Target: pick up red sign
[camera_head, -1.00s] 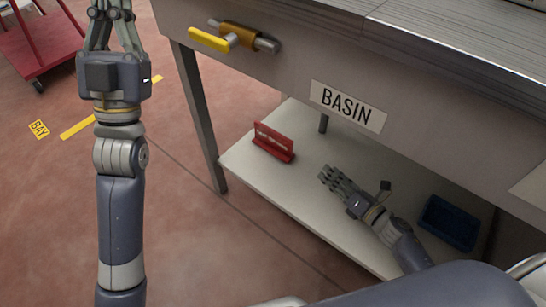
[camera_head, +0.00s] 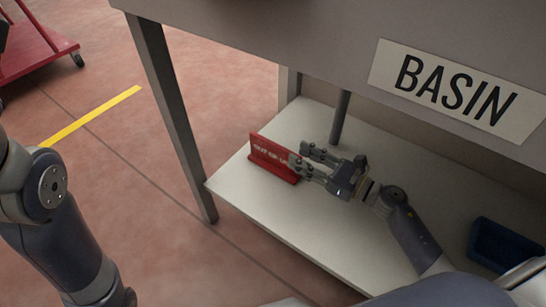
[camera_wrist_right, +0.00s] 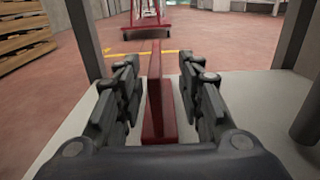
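The red sign (camera_head: 270,157) stands upright on the white lower shelf (camera_head: 235,186) under the basin, near the shelf's left end, with white lettering on its face. My right gripper (camera_head: 299,165) is at the sign's right end in the head view. In the right wrist view, the sign (camera_wrist_right: 156,95) stands edge-on between the two open fingers of my right gripper (camera_wrist_right: 160,100), with a gap visible on both sides. My left arm shows at the lower left of the head view, but its gripper is out of frame.
A blue bin (camera_head: 503,245) sits on the shelf to the right. A table leg (camera_head: 176,115) stands left of the shelf, and a grey pipe (camera_head: 340,118) rises behind my right gripper. The basin front with its BASIN label (camera_head: 456,90) overhangs the shelf. A red cart (camera_head: 35,40) stands far left.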

